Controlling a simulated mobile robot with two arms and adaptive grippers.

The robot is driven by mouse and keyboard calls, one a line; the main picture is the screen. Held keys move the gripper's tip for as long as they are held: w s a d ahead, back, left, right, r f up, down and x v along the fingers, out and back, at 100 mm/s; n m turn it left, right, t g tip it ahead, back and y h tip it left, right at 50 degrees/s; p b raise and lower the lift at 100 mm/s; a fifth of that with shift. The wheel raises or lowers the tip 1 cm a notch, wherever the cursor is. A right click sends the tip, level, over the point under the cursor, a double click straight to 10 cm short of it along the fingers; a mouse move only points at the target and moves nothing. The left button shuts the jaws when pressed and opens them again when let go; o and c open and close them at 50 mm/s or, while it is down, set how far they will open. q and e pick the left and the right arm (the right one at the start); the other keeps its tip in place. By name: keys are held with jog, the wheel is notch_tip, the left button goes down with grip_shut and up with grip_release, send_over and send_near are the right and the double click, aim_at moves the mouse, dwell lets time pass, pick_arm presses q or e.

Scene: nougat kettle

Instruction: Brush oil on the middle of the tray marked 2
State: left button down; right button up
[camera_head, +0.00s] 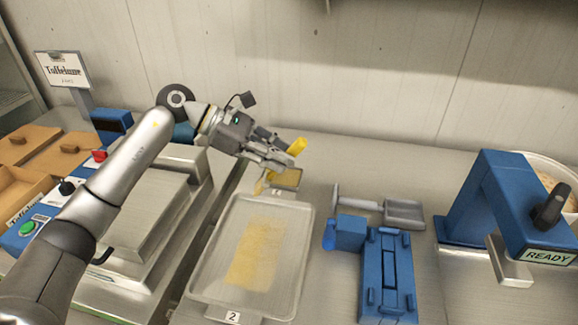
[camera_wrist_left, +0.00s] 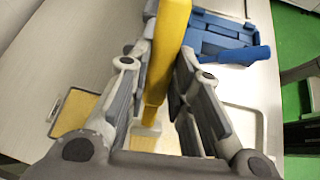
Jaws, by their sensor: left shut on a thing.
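My left gripper (camera_head: 279,157) is shut on the yellow handle of a brush (camera_head: 297,146). The handle also runs between the fingers in the left wrist view (camera_wrist_left: 168,45). The brush is tilted, and its pale bristle end points down near the back edge of the tray marked 2 (camera_head: 206,262). I cannot tell whether the bristles touch anything. A golden oil patch (camera_head: 256,252) covers the middle of that tray. A small oil dish (camera_head: 288,179) stands just behind the tray, partly hidden by the gripper. My right gripper is not in view.
A metal scoop (camera_head: 404,213) and a blue fixture (camera_head: 389,270) lie right of the tray. A blue press marked READY (camera_head: 500,190) stands farther right. A steel machine (camera_head: 155,215) and wooden boxes (camera_head: 25,185) are at left. A wall closes the back.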

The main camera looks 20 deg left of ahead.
pick_arm(q)
jog(key=shift+f, duration=0.15)
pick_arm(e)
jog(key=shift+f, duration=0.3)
